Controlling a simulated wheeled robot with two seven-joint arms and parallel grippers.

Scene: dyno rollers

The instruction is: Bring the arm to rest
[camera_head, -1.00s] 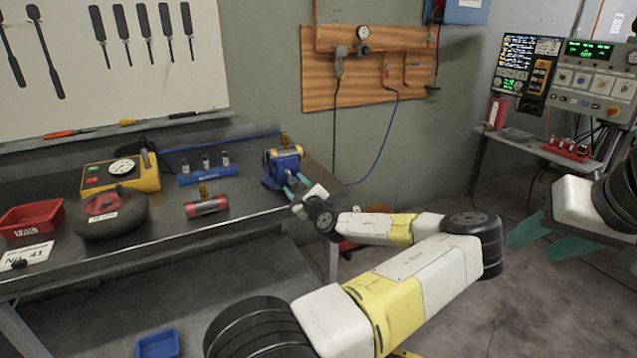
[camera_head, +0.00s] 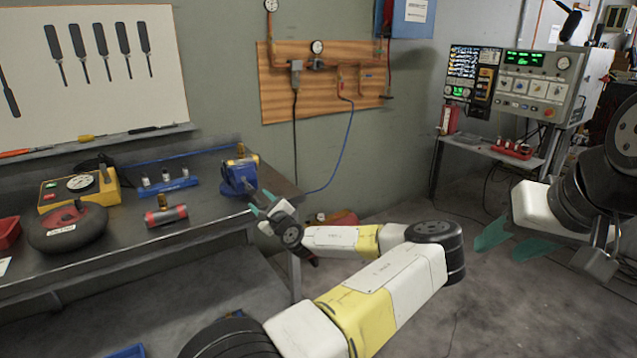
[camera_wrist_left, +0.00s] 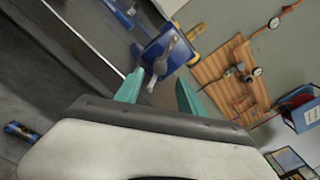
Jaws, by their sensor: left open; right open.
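My left arm reaches from the bottom of the head view back toward the bench, and its gripper (camera_head: 263,204) is open and empty beside the bench's right end. In the left wrist view the two green fingers (camera_wrist_left: 158,92) stand apart. A blue vise (camera_head: 240,178) on the bench's right corner is close beyond these fingers, and it also shows in the left wrist view (camera_wrist_left: 168,50). I cannot tell from the head view how wide the gap to it is. My right gripper (camera_head: 510,240) is open and empty at the right, over the floor.
A control console (camera_head: 530,85) and a side table (camera_head: 490,147) stand at the right.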

